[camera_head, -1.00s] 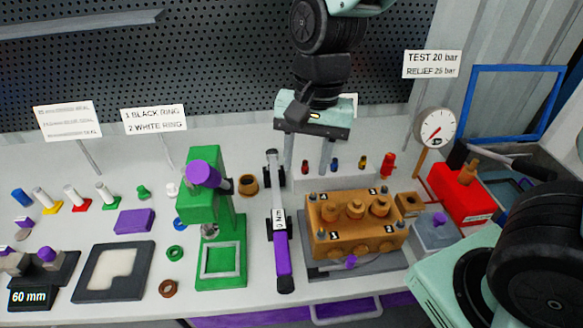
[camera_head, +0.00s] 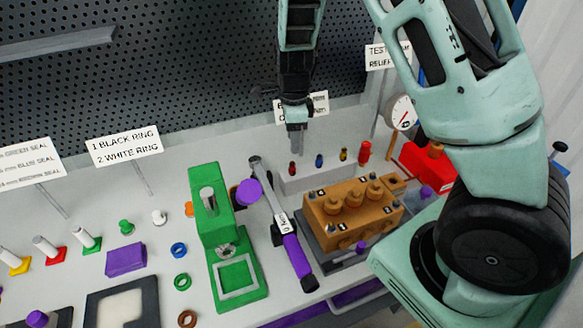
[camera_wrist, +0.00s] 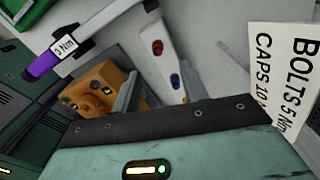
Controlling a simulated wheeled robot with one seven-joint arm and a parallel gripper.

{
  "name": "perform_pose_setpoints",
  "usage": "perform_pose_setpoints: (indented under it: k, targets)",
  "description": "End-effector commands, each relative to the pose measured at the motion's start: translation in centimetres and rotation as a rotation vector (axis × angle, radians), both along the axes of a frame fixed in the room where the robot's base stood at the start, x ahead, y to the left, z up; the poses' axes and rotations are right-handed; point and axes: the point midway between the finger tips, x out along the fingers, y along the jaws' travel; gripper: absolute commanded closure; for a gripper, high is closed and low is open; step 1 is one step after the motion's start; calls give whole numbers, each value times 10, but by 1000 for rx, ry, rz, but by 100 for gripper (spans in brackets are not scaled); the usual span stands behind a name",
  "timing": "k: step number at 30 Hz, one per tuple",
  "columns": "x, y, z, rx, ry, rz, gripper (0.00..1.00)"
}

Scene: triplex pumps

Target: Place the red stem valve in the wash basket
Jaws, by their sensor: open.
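A small dark-red stemmed part (camera_head: 292,168), likely the red stem valve, stands upright at the left end of a pale rack (camera_head: 318,179) behind the orange pump block. In the wrist view, a red part (camera_wrist: 157,47) lies beyond my fingers, with a blue one (camera_wrist: 174,81) closer. My gripper (camera_head: 297,143) points down above and behind the rack's left part, fingers apart and empty. The wrist view shows its open fingers (camera_wrist: 160,92) on both sides of the rack. I cannot make out the wash basket; my arm covers much of the right side.
Blue (camera_head: 319,160) and yellow (camera_head: 343,154) stemmed parts and a larger red piece (camera_head: 364,151) stand along the rack. The orange pump block (camera_head: 352,217) is in front. A sign (camera_wrist: 285,75) is close to my gripper.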

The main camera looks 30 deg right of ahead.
Motion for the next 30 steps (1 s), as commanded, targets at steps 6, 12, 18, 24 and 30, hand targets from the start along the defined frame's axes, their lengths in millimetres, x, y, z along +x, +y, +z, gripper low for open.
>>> perform_pose_setpoints:
  k: [6,12,18,24,30]
  targets:
    - [-1,0,-35,0,3,1,56]
    - [-1,1,-47,1,2,0,56]
    - [-2,6,-73,2,4,1,56]
    - [-2,6,-93,1,0,1,56]
    - [-1,6,-94,1,0,2,56]
